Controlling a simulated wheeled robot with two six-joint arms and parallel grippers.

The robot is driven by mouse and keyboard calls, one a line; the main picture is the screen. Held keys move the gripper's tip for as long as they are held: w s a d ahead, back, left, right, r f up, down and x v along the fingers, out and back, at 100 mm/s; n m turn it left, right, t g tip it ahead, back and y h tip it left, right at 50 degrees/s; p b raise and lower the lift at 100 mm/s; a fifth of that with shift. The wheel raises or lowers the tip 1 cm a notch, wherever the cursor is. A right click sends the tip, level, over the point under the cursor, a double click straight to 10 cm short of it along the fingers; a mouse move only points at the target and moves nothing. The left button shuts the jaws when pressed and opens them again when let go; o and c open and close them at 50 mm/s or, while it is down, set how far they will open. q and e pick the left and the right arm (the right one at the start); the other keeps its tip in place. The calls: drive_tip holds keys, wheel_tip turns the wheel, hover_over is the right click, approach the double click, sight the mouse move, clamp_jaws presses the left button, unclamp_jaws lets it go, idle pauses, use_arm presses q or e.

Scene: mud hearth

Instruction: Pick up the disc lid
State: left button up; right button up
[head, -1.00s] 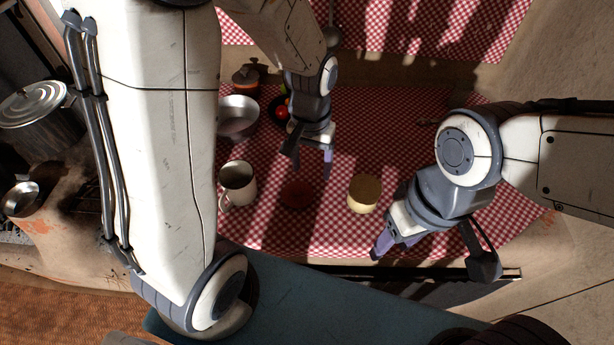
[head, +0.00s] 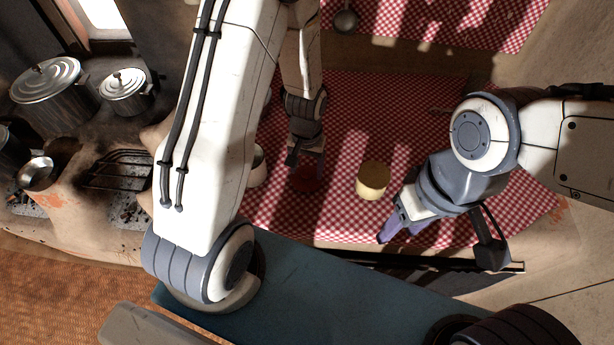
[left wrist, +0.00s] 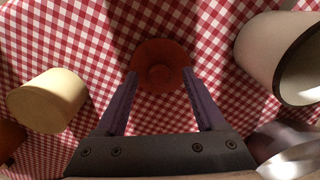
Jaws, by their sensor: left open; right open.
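The disc lid is a flat, dark red-brown round piece with a raised knob (left wrist: 160,68), lying on the checked cloth in the left wrist view. In the head view the lid (head: 306,184) shows partly below my left gripper. My left gripper (head: 307,172) is open and points down close to the lid; in the left wrist view its two purple fingers (left wrist: 160,85) stand apart, with tips near the lid's two near sides. I cannot tell whether they touch it. My right gripper (head: 430,240) is open and empty, at the right near the cloth's front edge.
A pale yellow cylinder (head: 373,181) stands right of the lid. A white mug (left wrist: 283,55) stands on the lid's other side, mostly behind my left arm in the head view. Lidded pots (head: 48,80) stand far left on the hearth. Cloth beyond the lid is clear.

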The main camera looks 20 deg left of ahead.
use_arm(q)
drive_tip(key=shift+f, duration=0.25)
clamp_jaws()
drive_tip(key=shift+r, duration=0.1)
